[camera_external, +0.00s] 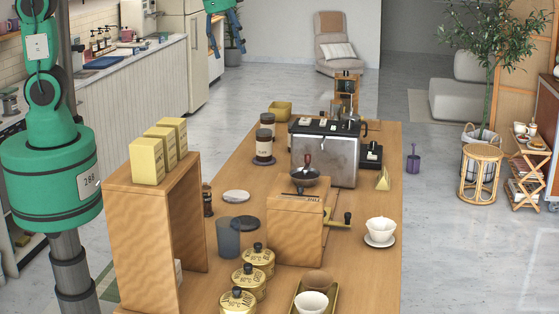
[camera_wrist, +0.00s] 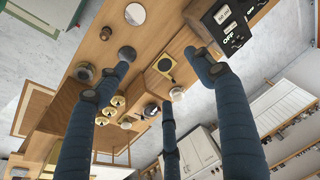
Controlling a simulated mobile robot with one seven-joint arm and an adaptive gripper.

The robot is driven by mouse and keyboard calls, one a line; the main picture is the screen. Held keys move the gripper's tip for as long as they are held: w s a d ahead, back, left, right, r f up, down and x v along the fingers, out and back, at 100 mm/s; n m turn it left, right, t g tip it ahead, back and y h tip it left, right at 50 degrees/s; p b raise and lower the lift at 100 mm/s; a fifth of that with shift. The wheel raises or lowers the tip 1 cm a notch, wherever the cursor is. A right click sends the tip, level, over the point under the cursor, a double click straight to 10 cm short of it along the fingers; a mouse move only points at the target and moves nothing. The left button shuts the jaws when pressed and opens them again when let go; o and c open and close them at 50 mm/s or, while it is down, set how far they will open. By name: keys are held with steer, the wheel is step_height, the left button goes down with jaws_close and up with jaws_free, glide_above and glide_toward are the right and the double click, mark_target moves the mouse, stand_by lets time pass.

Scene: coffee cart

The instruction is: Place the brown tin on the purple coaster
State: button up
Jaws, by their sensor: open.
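I cannot tell which is the brown tin. The front one stands on a dark round disc (camera_external: 264,161). A pale grey disc (camera_external: 236,196) lies nearer, with nothing on it. No disc reads clearly as purple, so I cannot tell which is the coaster. My gripper (camera_external: 228,50) is high at the top of the external view, beyond the table and away from the canisters. Its fingers are spread and empty in the wrist view (camera_wrist: 160,80).
A coffee machine (camera_external: 324,155), a wooden grinder (camera_external: 297,225), gold lidded tins (camera_external: 248,280) and a white cup (camera_external: 381,229) crowd the table. A wooden shelf (camera_external: 150,225) with yellow boxes (camera_external: 147,161) stands at the near left.

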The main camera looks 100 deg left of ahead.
steer(key=s+d+r+t, duration=0.1)
steer(key=s+d+r, duration=0.5)
steer(key=s+d, duration=0.65)
steer(key=s+d+n+t+h, duration=0.1)
steer(key=s+d+t, duration=0.1)
steer(key=s+d, duration=0.9)
steer(key=shift+s+f, duration=0.3)
steer(key=shift+s, duration=0.85)
step_height(320, 180, down, 16)
steer(key=b, duration=1.6)
